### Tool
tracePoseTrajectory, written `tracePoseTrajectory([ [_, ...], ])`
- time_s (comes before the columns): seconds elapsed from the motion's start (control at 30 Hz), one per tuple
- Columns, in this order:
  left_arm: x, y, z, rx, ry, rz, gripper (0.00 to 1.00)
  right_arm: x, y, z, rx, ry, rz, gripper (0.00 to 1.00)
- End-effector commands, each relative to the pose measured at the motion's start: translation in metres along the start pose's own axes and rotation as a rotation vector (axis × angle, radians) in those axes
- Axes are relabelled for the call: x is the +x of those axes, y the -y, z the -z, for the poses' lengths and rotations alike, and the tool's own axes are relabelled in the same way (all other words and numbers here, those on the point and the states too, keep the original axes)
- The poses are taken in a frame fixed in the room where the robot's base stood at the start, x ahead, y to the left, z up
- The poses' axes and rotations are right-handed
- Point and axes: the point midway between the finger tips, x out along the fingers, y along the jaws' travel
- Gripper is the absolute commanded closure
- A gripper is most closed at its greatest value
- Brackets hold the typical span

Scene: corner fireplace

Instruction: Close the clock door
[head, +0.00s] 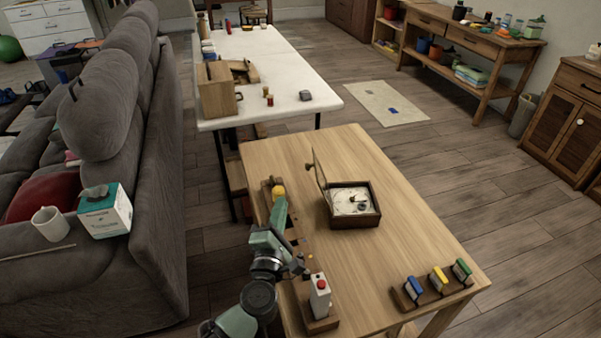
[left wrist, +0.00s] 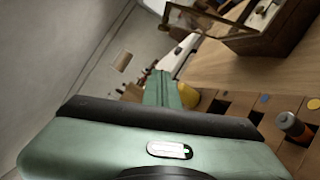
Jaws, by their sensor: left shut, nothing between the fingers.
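The clock is a square dark wooden case (head: 357,221) with a pale dial, lying face up on the wooden table. Its framed door (head: 319,178) stands open, nearly upright, along the case's left side. In the left wrist view, the door (left wrist: 207,22) and case (left wrist: 275,38) show at the top right. My left gripper (head: 280,204) is shut and empty, left of the clock and apart from the door. Its green fingers (left wrist: 164,88) point away beside a yellow piece. My right gripper is not in view.
A wooden board with a yellow piece (head: 278,191) lies by the left gripper. A white box with a red button (head: 319,294) stands nearer. A rack with coloured blocks (head: 435,288) sits at front right. The tabletop right of the clock is clear.

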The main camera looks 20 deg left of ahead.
Motion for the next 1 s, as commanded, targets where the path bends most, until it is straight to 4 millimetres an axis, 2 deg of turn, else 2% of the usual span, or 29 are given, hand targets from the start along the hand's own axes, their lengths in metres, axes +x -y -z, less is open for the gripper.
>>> tracePoseTrajectory([
  [0.3, 0.069, 0.0, 0.001, 0.002, 0.001, -0.006, 1.0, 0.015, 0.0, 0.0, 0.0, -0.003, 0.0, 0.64],
  [0.37, 0.081, 0.0, 0.001, 0.002, 0.001, -0.005, 1.0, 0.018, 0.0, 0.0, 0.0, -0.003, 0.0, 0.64],
  [0.4, 0.084, -0.001, -0.006, 0.0, 0.003, -0.004, 1.0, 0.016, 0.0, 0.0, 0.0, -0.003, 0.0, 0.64],
  [0.5, 0.086, -0.002, -0.022, -0.001, 0.002, -0.002, 1.0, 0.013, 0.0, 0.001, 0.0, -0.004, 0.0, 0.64],
  [0.63, 0.089, -0.001, -0.033, 0.001, 0.001, -0.003, 1.0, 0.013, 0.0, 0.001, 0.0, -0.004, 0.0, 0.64],
  [1.0, 0.09, -0.001, -0.039, 0.002, 0.0, -0.002, 1.0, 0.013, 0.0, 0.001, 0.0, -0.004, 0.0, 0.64],
])
